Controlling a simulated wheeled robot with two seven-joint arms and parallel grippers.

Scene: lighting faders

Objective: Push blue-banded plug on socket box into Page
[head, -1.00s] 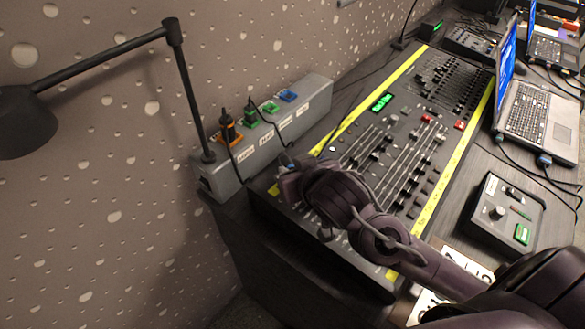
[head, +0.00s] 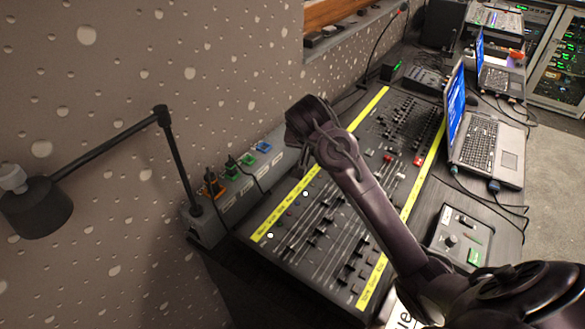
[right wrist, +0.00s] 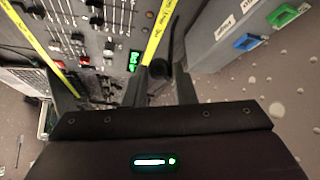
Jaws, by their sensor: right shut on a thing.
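The grey socket box (head: 232,207) stands along the wall behind the mixer. Its top carries orange (head: 212,187), green (head: 231,170), green (head: 247,159) and blue (head: 264,147) sockets. Black plugs stand in the orange and nearer green ones; the farther green and blue look empty. My right gripper (head: 300,122) is over the far end of the box, past the blue socket. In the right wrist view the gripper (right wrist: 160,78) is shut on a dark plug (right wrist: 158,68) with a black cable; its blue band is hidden. The blue socket (right wrist: 250,42) is to its right. My left gripper is out of view.
A black lamp arm (head: 180,165) rises at the box's near end. The mixer (head: 330,215) with yellow strips lies beside the box, under my right arm. Laptops (head: 487,148) and a small control box (head: 462,238) stand to the right. The wall is close behind the box.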

